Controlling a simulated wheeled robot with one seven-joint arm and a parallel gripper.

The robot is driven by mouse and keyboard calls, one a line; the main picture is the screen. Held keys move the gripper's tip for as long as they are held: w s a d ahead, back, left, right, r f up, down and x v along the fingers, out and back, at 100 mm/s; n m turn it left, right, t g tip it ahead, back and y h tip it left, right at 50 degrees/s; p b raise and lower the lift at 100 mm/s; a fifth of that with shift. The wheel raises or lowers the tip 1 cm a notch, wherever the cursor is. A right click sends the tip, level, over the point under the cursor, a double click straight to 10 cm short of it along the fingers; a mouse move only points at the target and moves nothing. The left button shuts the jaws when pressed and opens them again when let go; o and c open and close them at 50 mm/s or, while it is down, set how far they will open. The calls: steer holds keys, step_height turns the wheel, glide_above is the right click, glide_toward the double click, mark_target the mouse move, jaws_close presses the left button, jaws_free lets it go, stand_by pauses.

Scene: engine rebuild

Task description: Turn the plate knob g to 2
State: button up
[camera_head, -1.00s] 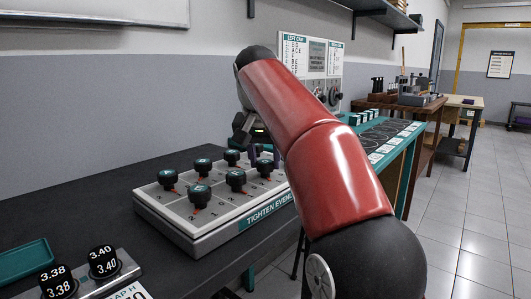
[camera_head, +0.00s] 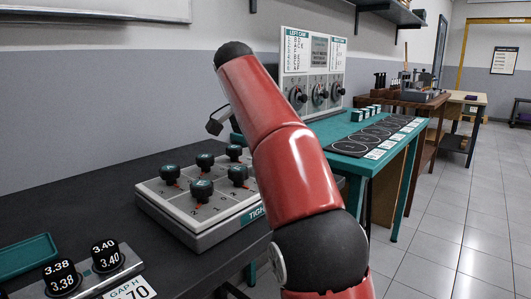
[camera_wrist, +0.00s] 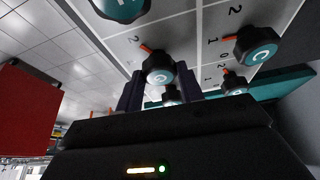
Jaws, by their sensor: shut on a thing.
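In the wrist view, the two dark fingers of my gripper (camera_wrist: 159,90) stand on either side of a black knob (camera_wrist: 159,72), shut on it. The letter on its cap looks like a G, but it is small and hard to read. An orange pointer mark beside this knob lies close to a printed 2. The grey knob plate (camera_head: 185,228) lies on the dark bench in the head view, with several black knobs. My arm hides the plate's right part and the gripper there.
In the wrist view, a knob marked C (camera_wrist: 258,50) stands to the right, and a teal-capped knob (camera_wrist: 122,8) shows at the top. In the head view, a gauge block (camera_head: 103,258) and a teal tray (camera_head: 28,260) lie at front left. A teal table (camera_head: 350,143) stands beyond.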

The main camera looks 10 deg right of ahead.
stand_by(0.3)
steer(key=o, duration=1)
